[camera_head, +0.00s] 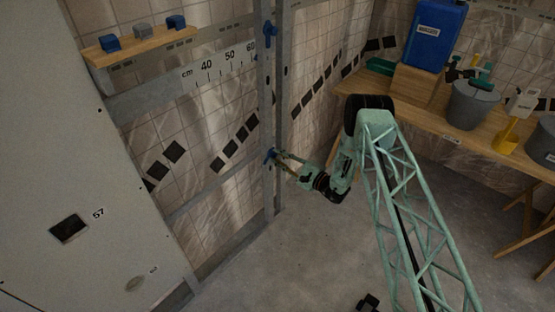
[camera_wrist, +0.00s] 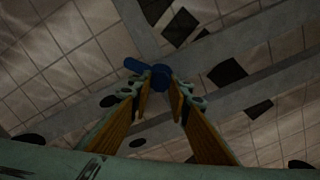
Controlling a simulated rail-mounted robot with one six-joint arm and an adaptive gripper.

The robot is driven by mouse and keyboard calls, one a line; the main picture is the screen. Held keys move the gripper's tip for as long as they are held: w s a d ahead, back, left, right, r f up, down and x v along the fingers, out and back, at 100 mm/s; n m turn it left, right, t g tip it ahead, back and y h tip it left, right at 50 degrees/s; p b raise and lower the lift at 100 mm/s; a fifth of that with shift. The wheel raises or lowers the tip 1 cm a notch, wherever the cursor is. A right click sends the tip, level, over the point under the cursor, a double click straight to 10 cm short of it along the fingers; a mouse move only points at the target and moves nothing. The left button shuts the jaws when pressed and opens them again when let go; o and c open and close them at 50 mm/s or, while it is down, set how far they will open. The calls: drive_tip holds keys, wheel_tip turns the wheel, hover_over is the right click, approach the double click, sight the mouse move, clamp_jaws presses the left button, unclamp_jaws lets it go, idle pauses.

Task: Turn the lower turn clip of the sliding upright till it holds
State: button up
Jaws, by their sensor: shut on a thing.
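The lower turn clip is a small blue part (camera_head: 269,154) on the grey sliding upright (camera_head: 266,100), low down in the head view. In the wrist view the blue clip (camera_wrist: 158,76) sits at the fingertips, with its rounded handle pointing up and left. My gripper (camera_head: 277,156) reaches it from the right and is shut on it; the fingers (camera_wrist: 160,88) partly cover it in the wrist view. The upper blue turn clip (camera_head: 270,31) is high on the same upright. I cannot tell the lower clip's exact angle or whether it grips the rail behind.
A cm scale (camera_head: 220,65) and a wooden shelf with several blue and grey clips (camera_head: 140,40) are at upper left. A large pale panel (camera_head: 70,130) stands at left. A workbench (camera_head: 430,115) with a blue canister (camera_head: 436,38) and buckets is at right. The floor between is mostly clear.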

drive_tip(key=n+b, duration=0.2)
drive_tip(key=n, duration=0.3)
drive_tip(key=shift+r+n+b, duration=0.15)
drive_tip(key=shift+n+b, duration=0.6)
drive_tip(key=shift+n, duration=1.95)
drive_tip(key=o, duration=0.9)
drive_tip(key=shift+c, duration=0.2)
drive_tip(key=shift+d, duration=0.1)
drive_tip(key=v, duration=1.1)
drive_tip(key=shift+s+d, duration=0.2)
drive_tip(key=shift+d, duration=0.15)
drive_tip(key=shift+r, duration=0.1)
